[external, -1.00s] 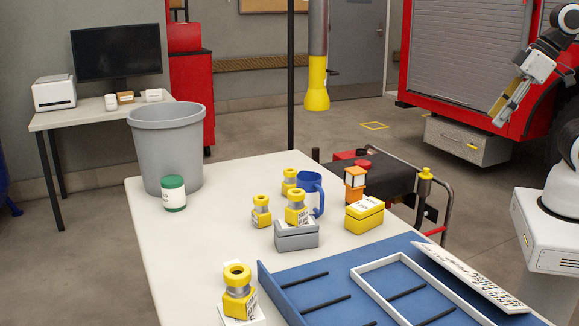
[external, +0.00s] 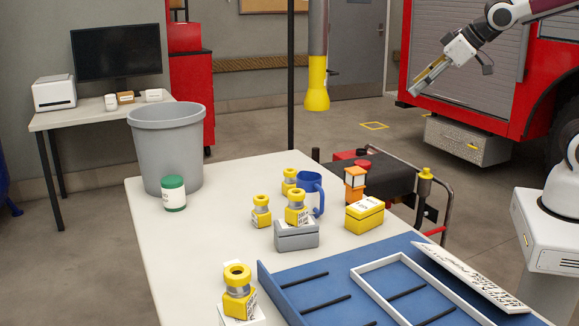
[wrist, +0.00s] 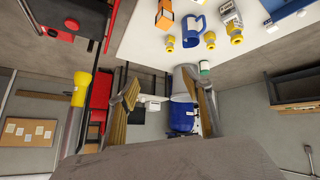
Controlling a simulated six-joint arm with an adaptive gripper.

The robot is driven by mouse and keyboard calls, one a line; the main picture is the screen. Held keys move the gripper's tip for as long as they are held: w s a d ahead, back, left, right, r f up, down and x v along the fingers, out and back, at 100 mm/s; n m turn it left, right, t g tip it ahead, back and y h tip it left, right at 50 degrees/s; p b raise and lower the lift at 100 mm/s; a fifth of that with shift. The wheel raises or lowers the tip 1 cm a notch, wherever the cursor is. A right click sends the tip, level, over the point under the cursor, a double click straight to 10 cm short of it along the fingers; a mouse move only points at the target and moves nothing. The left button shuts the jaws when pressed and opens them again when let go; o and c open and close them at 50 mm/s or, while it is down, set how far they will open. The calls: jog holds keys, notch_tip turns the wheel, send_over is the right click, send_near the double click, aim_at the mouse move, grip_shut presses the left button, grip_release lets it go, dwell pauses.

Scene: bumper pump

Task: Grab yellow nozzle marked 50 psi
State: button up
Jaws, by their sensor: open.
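Several yellow nozzles with silver collars stand on the white table; I cannot read which is marked 50 psi. One nozzle (external: 237,281) is on a white block at the near edge. One nozzle (external: 296,206) is on a grey box (external: 296,237). One nozzle (external: 261,212) stands left of it, and one nozzle (external: 289,182) behind, beside the blue mug. Nozzles also show at the top of the wrist view (wrist: 210,40). My gripper (external: 415,91) is open and empty, high in the air to the right of the table, apart from every nozzle. Its spread fingers show in the wrist view (wrist: 165,100).
A blue mug (external: 311,190), an orange lantern-like item (external: 355,184), a yellow box (external: 364,215) and a green-lidded jar (external: 173,194) stand on the table (external: 215,236). A blue tray (external: 300,290) with dividers fills the front right. A grey bin (external: 166,150) stands behind.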

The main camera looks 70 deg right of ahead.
jog(key=w+d+f+n+t+y, duration=0.15)
jog(key=w+d+f, duration=0.3)
jog(key=w, duration=0.85)
jog(key=w+d+f+n+t, duration=0.15)
jog(key=w+d+f, duration=0.3)
jog(key=w, duration=0.75)
jog(key=w+d+f+t+y, duration=0.1)
jog(key=w+f, duration=0.2)
jog(key=f, duration=0.2)
jog(key=w+f+t+y, duration=0.1)
jog(key=w+f, duration=0.2)
jog(key=f, duration=0.2)
jog(key=n+y, duration=0.2)
jog(key=y, duration=0.2)
send_near(290, 182)
jog(key=shift+w+d+r, duration=0.35)
jog(key=shift+d, duration=0.25)
jog(key=shift+w+d+r, duration=0.35)
jog(key=shift+d+r, duration=0.05)
jog(key=shift+d, duration=0.15)
jog(key=shift+s+a+f+y, duration=0.2)
jog(key=shift+f+y, duration=0.15)
jog(key=shift+f, duration=0.3)
jog(key=shift+w, duration=0.1)
jog(key=shift+x, duration=1.25)
jog(key=shift+w, duration=0.1)
